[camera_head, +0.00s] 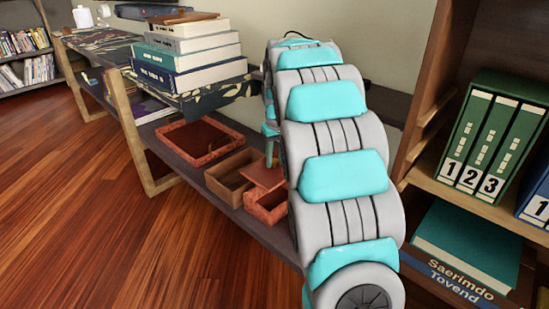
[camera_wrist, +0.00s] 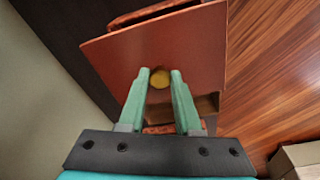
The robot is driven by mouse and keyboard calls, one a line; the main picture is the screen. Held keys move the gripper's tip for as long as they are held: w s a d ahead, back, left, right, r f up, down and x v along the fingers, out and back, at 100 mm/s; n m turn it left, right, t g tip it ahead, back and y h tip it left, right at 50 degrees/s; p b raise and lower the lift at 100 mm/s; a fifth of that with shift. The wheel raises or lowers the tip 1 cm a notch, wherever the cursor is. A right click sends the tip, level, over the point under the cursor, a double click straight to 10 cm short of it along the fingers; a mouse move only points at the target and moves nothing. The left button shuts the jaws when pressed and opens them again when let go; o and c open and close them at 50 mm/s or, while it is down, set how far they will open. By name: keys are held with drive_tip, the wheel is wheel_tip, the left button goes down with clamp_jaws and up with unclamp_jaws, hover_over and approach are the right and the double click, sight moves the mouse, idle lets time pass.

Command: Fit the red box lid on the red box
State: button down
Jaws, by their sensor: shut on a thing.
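The red box lid (camera_head: 263,176) is a flat reddish plate with a round yellowish knob (camera_wrist: 160,78). My gripper (camera_wrist: 160,82) has its two green fingers on either side of the knob, shut on the lid. In the head view my gripper (camera_head: 271,155) reaches down to the lid's top, partly hidden by my arm. The lid hangs over the far part of the red box (camera_head: 268,213), which is open and stands on the low shelf. In the wrist view the lid covers most of what is under it; a red edge (camera_wrist: 150,12) shows past its top.
A brown open box (camera_head: 218,184) stands directly beside the red box, partly under the lid. A larger red tray (camera_head: 178,141) lies farther along the shelf. Stacked books (camera_head: 190,60) stand above it. A bookcase with green binders (camera_head: 490,140) is at right. The wooden floor is clear at left.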

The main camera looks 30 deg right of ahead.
sight(276, 168)
drive_tip(key=shift+f+b, duration=0.7)
drive_tip(key=shift+f, duration=2.2)
drive_tip(key=shift+f, duration=1.05)
drive_tip(key=c, duration=0.5)
unclamp_jaws()
drive_tip(key=shift+r, duration=0.1)
drive_tip(key=r, duration=0.5)
drive_tip(key=s+r, duration=0.1)
drive_tip(key=r, duration=0.1)
drive_tip(key=shift+r, duration=0.15)
drive_tip(key=shift+s+r, duration=0.1)
drive_tip(key=shift+r, duration=0.05)
